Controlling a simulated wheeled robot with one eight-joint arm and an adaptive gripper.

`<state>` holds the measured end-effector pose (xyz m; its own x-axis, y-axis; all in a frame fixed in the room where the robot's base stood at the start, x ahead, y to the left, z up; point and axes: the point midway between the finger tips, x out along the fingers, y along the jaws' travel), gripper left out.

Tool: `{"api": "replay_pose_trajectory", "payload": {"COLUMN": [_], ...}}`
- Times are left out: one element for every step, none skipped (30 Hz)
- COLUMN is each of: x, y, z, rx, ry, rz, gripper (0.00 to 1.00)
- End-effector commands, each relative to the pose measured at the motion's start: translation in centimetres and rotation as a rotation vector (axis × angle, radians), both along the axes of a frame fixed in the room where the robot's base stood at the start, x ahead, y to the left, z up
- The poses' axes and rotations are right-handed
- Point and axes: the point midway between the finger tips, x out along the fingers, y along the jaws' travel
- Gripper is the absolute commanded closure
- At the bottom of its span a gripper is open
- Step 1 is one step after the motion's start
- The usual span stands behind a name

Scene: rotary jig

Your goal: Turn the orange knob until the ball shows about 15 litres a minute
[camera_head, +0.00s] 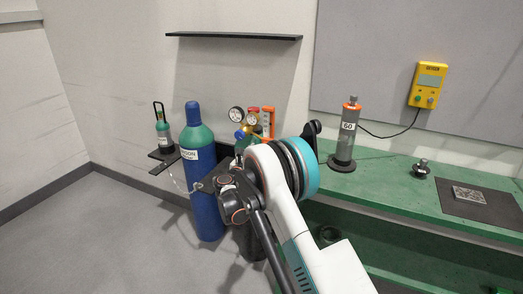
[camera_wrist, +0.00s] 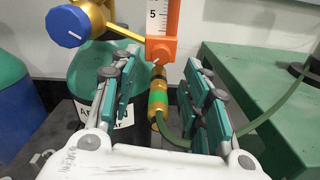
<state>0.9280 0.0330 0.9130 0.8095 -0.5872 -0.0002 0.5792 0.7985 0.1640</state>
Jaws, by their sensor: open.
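The orange flowmeter block with its knob (camera_wrist: 160,49) shows in the wrist view, at the foot of a white scale tube (camera_wrist: 155,16) marked 5. A small white line shows on the lower part of the orange. The ball is not visible, as the upper tube is out of the picture. My gripper (camera_wrist: 158,68) is open, with its teal-padded fingers to the left and right, below and in front of the orange part. Nothing is between the pads except the view of a brass and green hose fitting (camera_wrist: 158,100) behind. In the head view the orange flowmeter (camera_head: 267,119) is small and its reading cannot be told.
A brass regulator with a blue knob (camera_wrist: 67,26) stands left of the flowmeter. A green hose (camera_wrist: 262,116) runs right from the fitting. A blue cylinder (camera_head: 205,195) stands left of my arm. The green bench (camera_head: 395,188) holds a grey cylinder labelled 60 (camera_head: 346,135).

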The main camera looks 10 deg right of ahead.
Motion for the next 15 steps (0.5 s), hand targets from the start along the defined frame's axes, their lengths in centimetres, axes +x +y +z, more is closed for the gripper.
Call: {"api": "replay_pose_trajectory", "payload": {"x": [-0.9, -1.4, -2.0, -2.4, -2.8, -3.2, -3.5, -3.8, -4.2, -4.3, -4.5, -4.7, -4.7, -4.8, -4.8], "y": [0.8, 1.1, 1.5, 1.8, 2.0, 2.4, 2.7, 2.9, 3.0, 3.2, 3.3, 3.4, 3.4, 3.5, 3.5], "z": [0.0, 0.0, 0.0, 0.0, 0.0, 0.0, 0.0, 0.0, 0.0, 0.0, 0.0, 0.0, 0.0, 0.0, 0.0], "rx": [0.000, 0.000, 0.000, 0.000, 0.000, 0.000, 0.000, 0.000, 0.000, 0.000, 0.000, 0.000, 0.000, 0.000, 0.000], "ry": [0.000, 0.000, 0.000, 0.000, 0.000, 0.000, 0.000, 0.000, 0.000, 0.000, 0.000, 0.000, 0.000, 0.000, 0.000], "rz": [0.002, 0.002, 0.002, 0.002, 0.001, 0.001, 0.001, 0.001, 0.001, 0.000, 0.000, 0.000, 0.000, 0.000, -0.001], "gripper": [0.57, 0.57, 0.57, 0.57, 0.57, 0.57, 0.57, 0.57, 0.57, 0.57, 0.57, 0.57, 0.57, 0.57, 0.57]}}
